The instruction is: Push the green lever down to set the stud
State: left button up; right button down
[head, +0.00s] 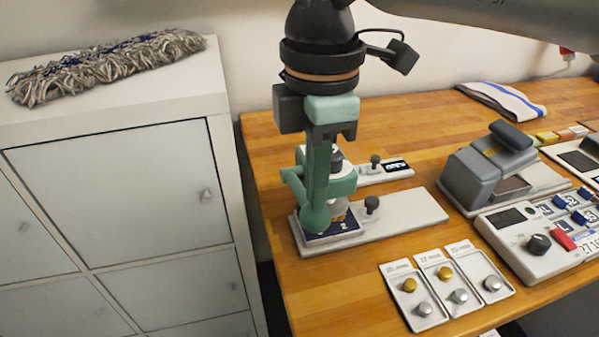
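The green press (342,186) stands on the left end of a pale base plate (415,212). Its long green lever (319,180) shows as an upright bar in front of the body, with a round green knob (317,220) at the low end. Dark blue cloth with a small label (343,226) lies under the press. My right gripper (333,133) points down from above, right over the top of the lever; contact and finger gap are unclear. It hides the press's upper part. My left gripper is not in view.
A small black-knobbed plate (385,173) lies behind the press. In front are trays of brass and silver studs (445,272). A grey device (485,165) and a control box (540,240) stand to the right. White lockers (130,190) with a mop head are at left.

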aim_at(317, 213)
jog(key=shift+s+f+b, duration=0.15)
jog(key=shift+f+b, duration=0.3)
jog(key=shift+f, duration=0.3)
jog(key=shift+s+d+f+b, duration=0.1)
jog(key=shift+s+f+b, duration=0.05)
jog(key=shift+f+b, duration=1.1)
jog(key=shift+r, duration=0.25)
jog(key=shift+f, duration=0.15)
